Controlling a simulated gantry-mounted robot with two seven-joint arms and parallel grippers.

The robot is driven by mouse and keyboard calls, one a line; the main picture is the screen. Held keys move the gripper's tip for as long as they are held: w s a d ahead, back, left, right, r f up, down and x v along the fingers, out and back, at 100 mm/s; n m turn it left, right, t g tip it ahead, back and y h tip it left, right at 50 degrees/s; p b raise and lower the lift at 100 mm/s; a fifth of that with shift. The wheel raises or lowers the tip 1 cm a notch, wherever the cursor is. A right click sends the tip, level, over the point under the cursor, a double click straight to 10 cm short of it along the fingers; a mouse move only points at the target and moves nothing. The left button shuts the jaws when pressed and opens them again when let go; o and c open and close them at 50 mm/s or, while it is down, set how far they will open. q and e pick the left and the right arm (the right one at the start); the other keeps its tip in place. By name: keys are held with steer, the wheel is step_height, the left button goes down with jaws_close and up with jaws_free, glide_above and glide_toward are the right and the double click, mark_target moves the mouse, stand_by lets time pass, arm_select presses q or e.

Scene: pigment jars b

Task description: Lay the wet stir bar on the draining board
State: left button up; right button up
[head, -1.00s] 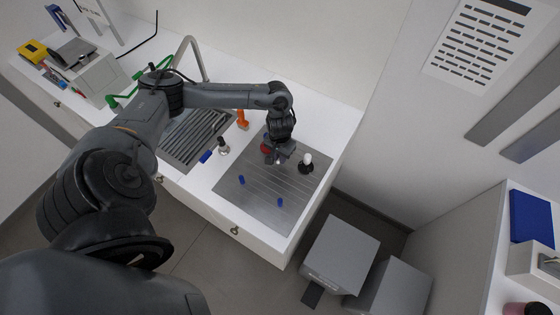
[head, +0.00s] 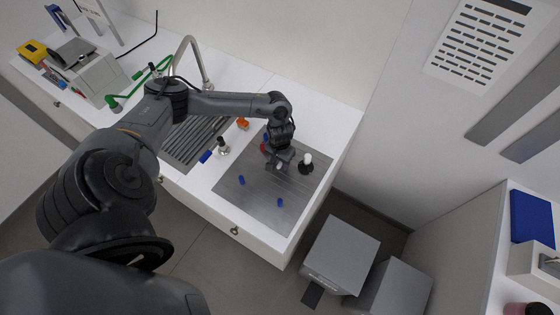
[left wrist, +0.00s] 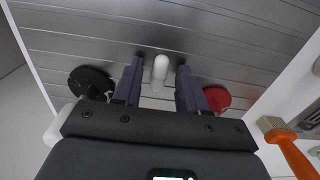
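The white stir bar (left wrist: 160,68) shows in the left wrist view between my left gripper's two dark fingers (left wrist: 160,74), with a gap on each side. It appears to lie on the grey ribbed draining board (left wrist: 60,45); exact contact is hard to tell. In the head view the board (head: 255,198) is the flat metal sheet at the counter's right part. My left gripper (head: 279,166) is low over its upper middle, open, and largely covers the bar there. My right gripper is not in view.
A black item with a white top (head: 306,162) stands right of the gripper, and a red round thing (left wrist: 217,98) stands close on the other side. Two small blue items (head: 241,180) are on the front of the board. An orange-handled tool (left wrist: 288,147) is beside the board.

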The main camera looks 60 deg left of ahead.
mark_target(280, 164)
arm_select(q)
steer(key=shift+r, duration=0.1)
step_height(280, 164, up, 11)
steer(key=p, duration=0.2)
steer(key=w+d+f+m+t+h, duration=0.1)
steer(key=w+d+m+t+h, duration=0.3)
steer(key=d, duration=1)
steer(key=s+d+m+t+y, duration=0.15)
steer(key=d+m, duration=0.35)
steer(key=d, duration=0.9)
steer(key=s+a+r+g+y, duration=0.1)
steer(key=s+a, duration=0.1)
steer(key=s, duration=0.4)
steer(key=s+a+r+g+y, duration=0.1)
steer(key=s+a+r, duration=0.1)
steer(key=s, duration=0.5)
steer(key=shift+a+n, duration=0.4)
steer(key=shift+a, duration=0.05)
steer(key=shift+r, duration=0.2)
step_height(280, 164, up, 12)
steer(key=p, duration=1.1)
steer(key=shift+p, duration=0.4)
